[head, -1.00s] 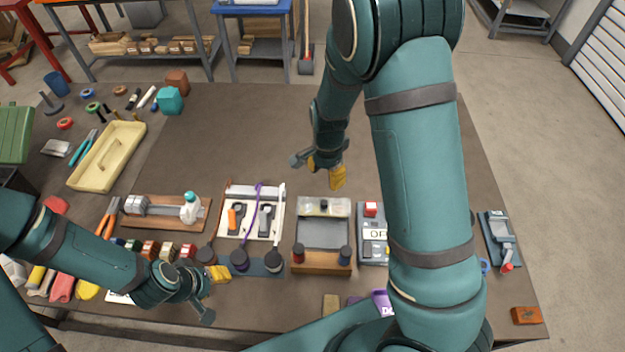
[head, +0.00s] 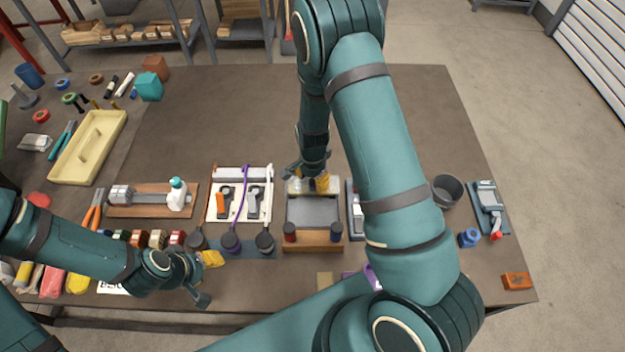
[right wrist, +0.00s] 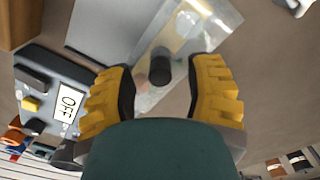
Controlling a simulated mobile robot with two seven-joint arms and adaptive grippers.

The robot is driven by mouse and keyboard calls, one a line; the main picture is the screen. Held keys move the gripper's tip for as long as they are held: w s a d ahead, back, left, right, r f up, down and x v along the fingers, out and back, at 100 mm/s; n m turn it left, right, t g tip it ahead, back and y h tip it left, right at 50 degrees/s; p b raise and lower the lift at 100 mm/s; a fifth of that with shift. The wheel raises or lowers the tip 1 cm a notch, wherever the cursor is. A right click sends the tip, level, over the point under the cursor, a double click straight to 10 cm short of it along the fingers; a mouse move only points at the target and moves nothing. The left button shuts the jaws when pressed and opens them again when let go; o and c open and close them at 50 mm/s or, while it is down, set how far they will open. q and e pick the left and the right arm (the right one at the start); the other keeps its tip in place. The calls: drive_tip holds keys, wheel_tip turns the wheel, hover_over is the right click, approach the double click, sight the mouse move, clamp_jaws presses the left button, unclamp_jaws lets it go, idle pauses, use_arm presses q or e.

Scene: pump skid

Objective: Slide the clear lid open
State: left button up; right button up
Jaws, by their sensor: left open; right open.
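The clear lid (head: 296,186) lies at the far end of a box with a grey top panel (head: 313,210) and wooden front. In the right wrist view the lid (right wrist: 212,28) is see-through, with blurry contents beneath it, and carries a dark round knob (right wrist: 160,68). My right gripper (head: 322,183) is over the lid in the head view. In the right wrist view its yellow fingers (right wrist: 162,88) are apart, one on each side of the knob; contact is not visible. My left gripper (head: 212,258) is open and empty, low near the front left of the table.
A panel with an OFF label (right wrist: 70,102) stands beside the box, partly hidden by my right arm in the head view. The table's far middle (head: 220,110) is clear.

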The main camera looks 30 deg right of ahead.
drive_tip(key=shift+f, duration=0.3)
clamp_jaws()
